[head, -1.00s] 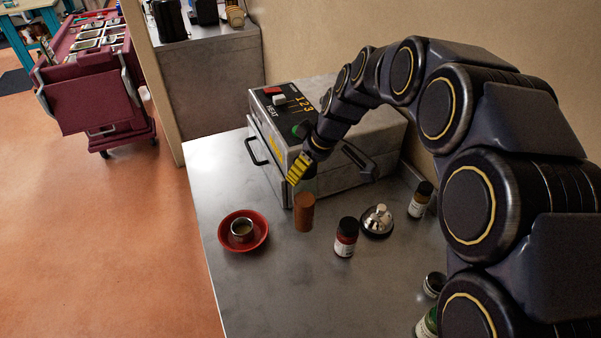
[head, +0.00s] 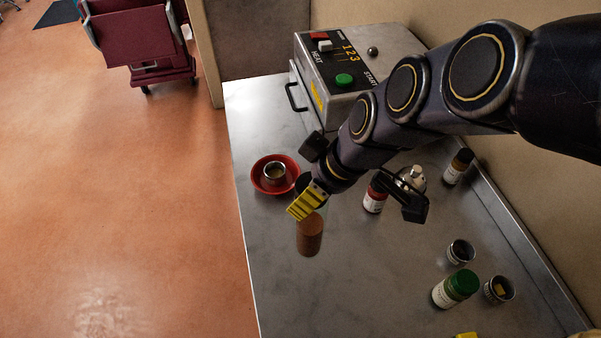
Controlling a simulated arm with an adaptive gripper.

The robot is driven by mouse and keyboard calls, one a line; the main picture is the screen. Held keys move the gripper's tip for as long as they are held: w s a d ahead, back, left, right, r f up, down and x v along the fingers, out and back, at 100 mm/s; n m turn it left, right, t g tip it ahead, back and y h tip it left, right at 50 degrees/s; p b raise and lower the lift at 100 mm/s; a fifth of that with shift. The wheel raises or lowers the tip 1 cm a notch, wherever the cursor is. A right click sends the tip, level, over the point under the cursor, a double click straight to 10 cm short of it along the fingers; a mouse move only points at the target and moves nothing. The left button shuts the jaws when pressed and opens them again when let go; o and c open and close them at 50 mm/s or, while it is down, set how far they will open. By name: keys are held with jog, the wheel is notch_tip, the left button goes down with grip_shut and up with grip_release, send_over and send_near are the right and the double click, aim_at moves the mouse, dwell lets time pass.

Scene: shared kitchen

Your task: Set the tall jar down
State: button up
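The tall jar (head: 309,236) is a reddish-brown cylinder that hangs upright below my gripper (head: 309,203) in the head view. One yellow finger pad shows against its upper part; the other finger is hidden. My gripper seems shut on the jar's top, which the finger and wrist partly cover. The jar is over the left part of the metal counter (head: 350,285), near its left edge. I cannot tell whether its base touches the counter.
A red dish (head: 257,183) with a small metal cup (head: 275,171) stands behind the jar. A red-labelled jar (head: 373,200), a metal bell-like thing (head: 411,178) and a dark-lidded jar (head: 458,166) stand right. A green-lidded jar (head: 456,288) is at front right. The front left counter is clear.

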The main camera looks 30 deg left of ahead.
jog(key=s+n, duration=0.1)
jog(key=s, duration=0.3)
jog(key=w+a+f, duration=0.7)
jog(key=a+f, duration=0.4)
jog(key=f, duration=0.2)
jog(key=shift+n+g, duration=0.3)
jog(key=shift+f, duration=0.2)
jog(key=o, duration=1.1)
jog(key=shift+f, duration=0.1)
jog(key=v, duration=1.2)
